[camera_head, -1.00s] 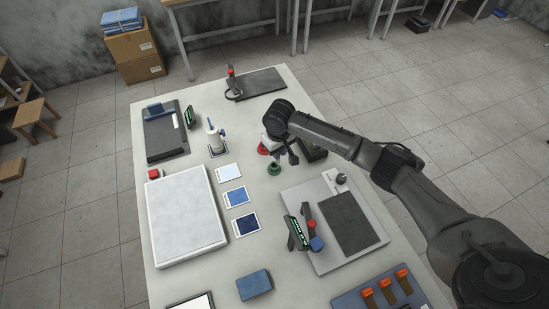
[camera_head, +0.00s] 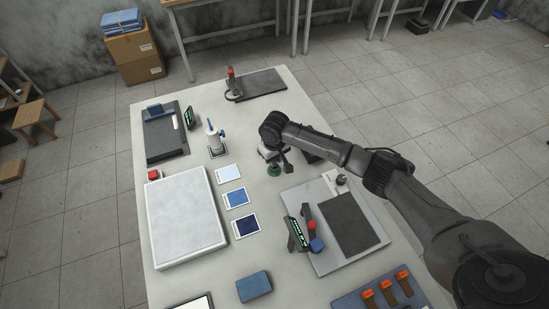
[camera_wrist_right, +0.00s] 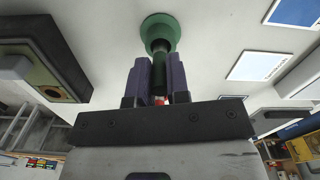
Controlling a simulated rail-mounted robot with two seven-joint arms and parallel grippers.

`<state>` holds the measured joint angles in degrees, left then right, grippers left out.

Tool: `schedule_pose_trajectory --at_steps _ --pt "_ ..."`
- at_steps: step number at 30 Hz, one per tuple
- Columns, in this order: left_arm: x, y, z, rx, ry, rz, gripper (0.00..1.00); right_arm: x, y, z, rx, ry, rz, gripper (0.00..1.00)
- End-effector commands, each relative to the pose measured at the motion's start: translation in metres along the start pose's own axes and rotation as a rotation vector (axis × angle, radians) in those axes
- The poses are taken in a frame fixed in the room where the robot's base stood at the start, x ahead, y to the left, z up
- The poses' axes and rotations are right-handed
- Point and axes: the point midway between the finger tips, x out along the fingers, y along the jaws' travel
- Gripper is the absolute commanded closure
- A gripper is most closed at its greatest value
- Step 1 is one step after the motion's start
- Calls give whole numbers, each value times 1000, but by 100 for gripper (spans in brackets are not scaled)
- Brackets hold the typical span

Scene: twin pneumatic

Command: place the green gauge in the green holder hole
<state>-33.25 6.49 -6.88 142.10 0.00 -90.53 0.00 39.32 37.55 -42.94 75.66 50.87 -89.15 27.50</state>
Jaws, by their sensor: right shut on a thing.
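My right gripper (camera_head: 277,161) is over the green holder (camera_head: 274,170) near the middle of the table. In the right wrist view, the right gripper (camera_wrist_right: 159,82) is shut on a dark, upright stem, which I take as the green gauge (camera_wrist_right: 160,72). The far end of the gauge meets the green holder (camera_wrist_right: 158,24), a flared round piece on the white table top. The gauge lines up with the holder's middle; I cannot tell how deep it sits. In the head view the gauge is hidden by the gripper. My left gripper is not in view.
A dark box (camera_wrist_right: 42,58) with a hole stands close beside the gripper. Blue and pale cards (camera_head: 237,197) lie left of the holder. A grey plate (camera_head: 322,258) with a dark pad lies in front.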

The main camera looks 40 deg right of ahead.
Motion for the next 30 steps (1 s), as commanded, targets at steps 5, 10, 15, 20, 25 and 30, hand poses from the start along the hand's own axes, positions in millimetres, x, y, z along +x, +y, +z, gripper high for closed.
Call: schedule_pose_trajectory --at_steps 5,10,15,20,25,30 --pt "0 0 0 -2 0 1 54 2 0 0 0 -1 0 75" --pt "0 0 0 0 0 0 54 2 0 0 0 -1 0 59" --pt "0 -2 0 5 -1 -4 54 2 0 0 0 -1 0 58" --pt "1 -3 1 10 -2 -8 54 -2 0 0 0 1 0 58" --pt "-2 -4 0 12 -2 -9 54 -27 0 -1 -1 3 -2 58" --pt "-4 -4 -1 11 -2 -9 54 -59 0 -1 0 2 0 58"
